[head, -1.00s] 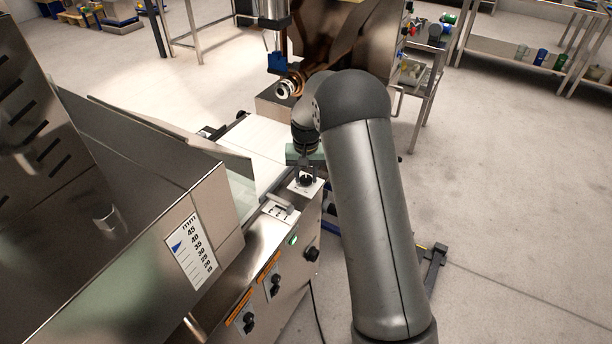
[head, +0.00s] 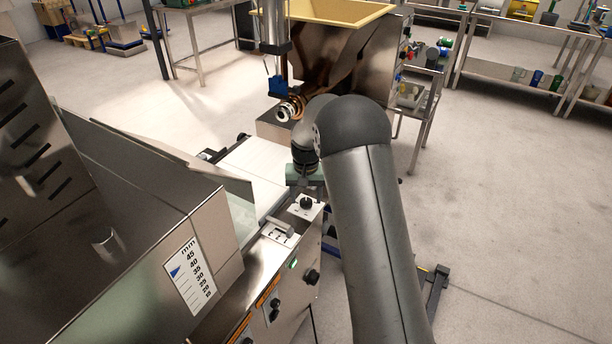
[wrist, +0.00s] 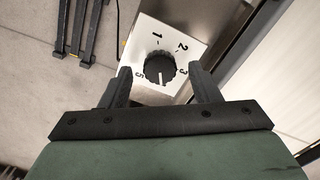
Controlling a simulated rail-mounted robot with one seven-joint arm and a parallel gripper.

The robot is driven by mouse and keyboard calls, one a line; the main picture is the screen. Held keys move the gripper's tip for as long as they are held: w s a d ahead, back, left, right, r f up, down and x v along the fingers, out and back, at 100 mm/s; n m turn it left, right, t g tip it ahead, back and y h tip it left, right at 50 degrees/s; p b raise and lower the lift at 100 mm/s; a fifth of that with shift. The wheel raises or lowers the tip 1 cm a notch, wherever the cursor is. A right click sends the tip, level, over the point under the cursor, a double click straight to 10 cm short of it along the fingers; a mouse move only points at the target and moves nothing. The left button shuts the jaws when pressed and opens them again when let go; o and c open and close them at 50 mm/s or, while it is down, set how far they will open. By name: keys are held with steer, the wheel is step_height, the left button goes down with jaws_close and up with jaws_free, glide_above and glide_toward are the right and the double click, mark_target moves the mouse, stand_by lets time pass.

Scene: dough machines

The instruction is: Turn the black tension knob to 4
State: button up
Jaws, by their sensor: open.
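The black tension knob (wrist: 160,68) sits on a white square dial plate (wrist: 150,35) with printed numerals; 1, 2, 3 and 5 show. Its white pointer line points to the bottom of the wrist view, between 3 and 5; I cannot clearly read a numeral there. In the head view the knob (head: 306,203) is on the near corner of the machine's top. My gripper (wrist: 160,70) is open, one finger on each side of the knob in the wrist view. In the head view my gripper (head: 308,190) is just above the knob, apparently apart from it.
A small lever on a white plate (head: 279,232) lies beside the dial. Black knobs (head: 312,277) and a green button (head: 293,264) are on the machine's front panel. A white conveyor belt (head: 250,165) runs behind. A millimetre scale (head: 190,275) marks the steel housing at left.

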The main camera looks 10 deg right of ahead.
mark_target(306, 201)
step_height(306, 201, up, 17)
steer(key=shift+f, duration=0.15)
stand_by(0.6)
steer(key=s+r+n, duration=0.1)
steer(key=s+r, duration=0.2)
steer(key=s, duration=1.5)
steer(key=s+f+n, duration=0.1)
steer(key=s+f, duration=0.2)
steer(key=s, duration=0.6)
steer(key=s+f, duration=0.3)
steer(key=s, duration=0.6)
steer(key=shift+s+a+n+p, duration=0.25)
steer(key=shift+s+n+p, duration=0.05)
steer(key=shift+n, duration=0.1)
